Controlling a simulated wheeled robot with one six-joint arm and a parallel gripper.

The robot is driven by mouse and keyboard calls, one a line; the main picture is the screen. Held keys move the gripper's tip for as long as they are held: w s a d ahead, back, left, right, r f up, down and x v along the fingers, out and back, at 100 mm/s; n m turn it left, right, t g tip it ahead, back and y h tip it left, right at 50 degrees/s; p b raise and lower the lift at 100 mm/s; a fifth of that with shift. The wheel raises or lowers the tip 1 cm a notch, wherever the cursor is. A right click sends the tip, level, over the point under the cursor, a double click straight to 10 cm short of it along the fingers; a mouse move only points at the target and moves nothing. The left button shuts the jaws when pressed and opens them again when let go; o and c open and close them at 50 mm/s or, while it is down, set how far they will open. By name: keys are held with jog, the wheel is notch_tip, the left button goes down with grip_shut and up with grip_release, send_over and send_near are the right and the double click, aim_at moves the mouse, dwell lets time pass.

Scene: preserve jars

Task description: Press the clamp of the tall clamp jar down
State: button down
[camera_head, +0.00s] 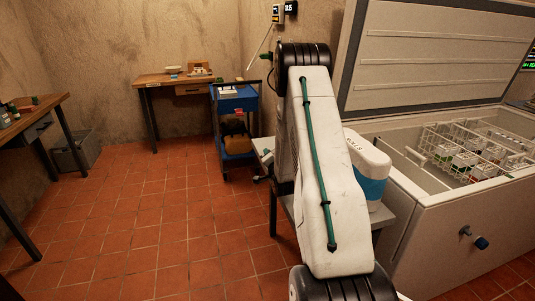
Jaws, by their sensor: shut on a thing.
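I cannot make out the tall clamp jar or its clamp in the head view. My own arm fills the middle of the view and hides most of the small grey table (398,215) behind it. A small dark and teal shape (262,178) shows at the table's left edge, too small to identify.
A white and blue container (372,188) stands on the grey table, right of my arm. An open chest freezer (435,215) with wire baskets (470,150) is at right. A blue cart (234,104) and wooden desk (160,80) stand behind.

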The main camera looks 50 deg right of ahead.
jog(key=n, duration=0.2)
jog(key=d+f+n, duration=0.1)
jog(key=shift+s+f, duration=0.1)
jog(key=shift+s, duration=0.15)
jog(key=shift+s+d+f+n, duration=0.15)
jog(key=shift+d+n, duration=0.05)
jog(key=shift+n, duration=0.65)
jog(key=shift+s+d+f+n, duration=0.1)
jog(key=shift+d+f+n, duration=0.05)
jog(key=shift+n, duration=0.7)
jog(key=c, duration=1.5)
grip_release()
jog(key=shift+o, duration=0.2)
jog(key=shift+v, duration=3.9)
